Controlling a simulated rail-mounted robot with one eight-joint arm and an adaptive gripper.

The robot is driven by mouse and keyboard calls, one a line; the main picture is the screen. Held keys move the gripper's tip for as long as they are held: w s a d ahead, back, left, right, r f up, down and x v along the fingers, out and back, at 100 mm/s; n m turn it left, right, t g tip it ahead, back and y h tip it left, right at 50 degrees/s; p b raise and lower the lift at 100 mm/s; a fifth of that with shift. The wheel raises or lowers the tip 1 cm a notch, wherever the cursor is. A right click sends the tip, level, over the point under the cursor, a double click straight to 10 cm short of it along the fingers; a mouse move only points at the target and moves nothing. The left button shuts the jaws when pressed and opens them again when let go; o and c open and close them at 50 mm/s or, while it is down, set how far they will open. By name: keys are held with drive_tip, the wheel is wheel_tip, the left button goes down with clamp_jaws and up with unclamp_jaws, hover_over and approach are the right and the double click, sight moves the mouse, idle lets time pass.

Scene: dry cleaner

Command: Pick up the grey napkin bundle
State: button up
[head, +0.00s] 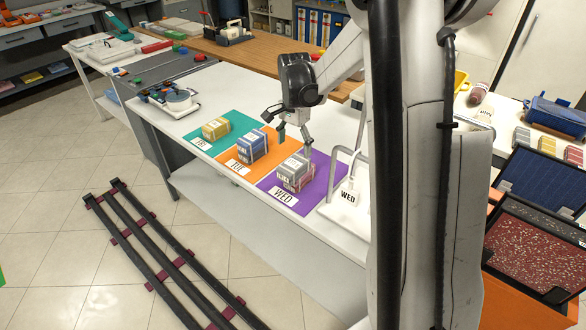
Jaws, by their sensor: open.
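The grey napkin bundle (293,168) lies on the purple mat (322,178) marked WED, on the white table. It appears stacked on a reddish bundle (302,184). My gripper (294,143) points down with its fingers apart, above and around the far side of the grey bundle. One finger is near the bundle's right end; the other is farther left, over the orange mat's edge. I cannot tell whether either finger touches the bundle. Nothing shows between the fingers.
A blue bundle (252,147) sits on the orange mat (233,163) and a yellow bundle (215,129) on the green mat (237,121). A white stand (349,197) with a WED tag is right of the purple mat. The table's front edge is clear.

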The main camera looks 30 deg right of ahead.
sight(294, 163)
drive_tip(key=shift+w+f, duration=0.15)
drive_tip(key=shift+f, duration=4.15)
drive_tip(key=c, duration=1.3)
drive_tip(key=shift+r, duration=0.1)
